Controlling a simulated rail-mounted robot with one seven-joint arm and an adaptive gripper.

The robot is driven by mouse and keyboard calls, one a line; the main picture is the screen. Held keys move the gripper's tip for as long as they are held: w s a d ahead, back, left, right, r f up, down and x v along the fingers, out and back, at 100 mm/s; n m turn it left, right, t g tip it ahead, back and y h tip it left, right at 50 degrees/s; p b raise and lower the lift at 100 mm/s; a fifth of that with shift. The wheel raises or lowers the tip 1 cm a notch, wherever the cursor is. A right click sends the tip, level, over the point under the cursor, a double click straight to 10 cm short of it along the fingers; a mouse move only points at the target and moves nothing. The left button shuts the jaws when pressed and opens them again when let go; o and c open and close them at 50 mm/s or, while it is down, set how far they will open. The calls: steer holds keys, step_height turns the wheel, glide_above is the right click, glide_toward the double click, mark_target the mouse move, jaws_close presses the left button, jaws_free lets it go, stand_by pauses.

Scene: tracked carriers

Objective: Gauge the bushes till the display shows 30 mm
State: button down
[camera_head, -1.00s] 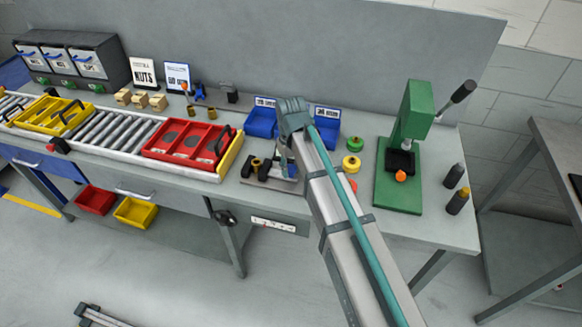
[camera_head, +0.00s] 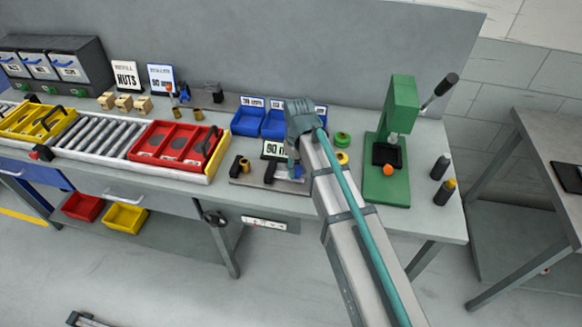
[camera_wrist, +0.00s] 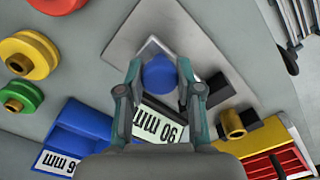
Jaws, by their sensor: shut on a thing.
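The gauge is a grey plate (camera_head: 283,184) on the bench with black blocks (camera_head: 270,172) on it and a display (camera_head: 275,150) that seems to read 90 mm; its first digit is not crisp. The display also shows upside down in the wrist view (camera_wrist: 158,123). A brass bush (camera_head: 245,164) sits beside a black block at the plate's left end; it also shows in the wrist view (camera_wrist: 232,123). My gripper (camera_wrist: 159,88) is shut on a round blue knob (camera_wrist: 159,74) at the gauge. In the head view my arm hides part of the gauge.
Brass bushes (camera_head: 198,114) stand at the back. A red tray (camera_head: 150,141) sits on the roller conveyor to the left. Blue bins (camera_head: 249,118) stand behind the gauge. A green press (camera_head: 398,140), a green spool (camera_head: 342,139) and dark bottles (camera_head: 440,166) are to the right.

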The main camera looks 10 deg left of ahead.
steer(key=shift+d, duration=0.2)
steer(key=c, duration=0.7)
jaws_free()
steer(key=shift+d, duration=0.1)
steer(key=shift+c, duration=0.2)
steer(key=shift+w+r, duration=0.1)
steer(key=shift+r, duration=0.1)
step_height(320, 180, up, 12)
steer(key=shift+f, duration=0.2)
steer(key=shift+f, duration=0.1)
